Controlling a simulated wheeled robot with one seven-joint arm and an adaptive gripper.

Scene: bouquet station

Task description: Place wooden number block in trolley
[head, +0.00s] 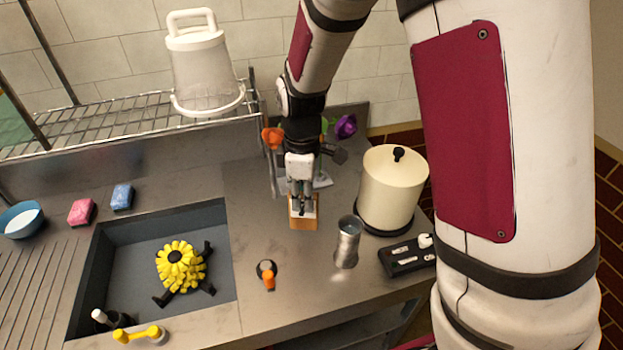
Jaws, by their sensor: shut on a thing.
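My gripper (303,200) points down at the counter, in front of the back ledge. It is shut on the wooden number block (304,224), an orange-brown block with a pale upper face. The fingers cover part of the block, and I cannot read a number on it. I cannot tell whether the block touches the counter or is slightly above it. I cannot make out a trolley in the head view.
A metal cup (347,243), a cream canister (391,189) and a black power strip (406,256) stand right of the block. A sink (130,245) holding a yellow flower-like object (181,266) is at left. Flowers (345,126) are behind my gripper. Bare counter (250,215) lies between.

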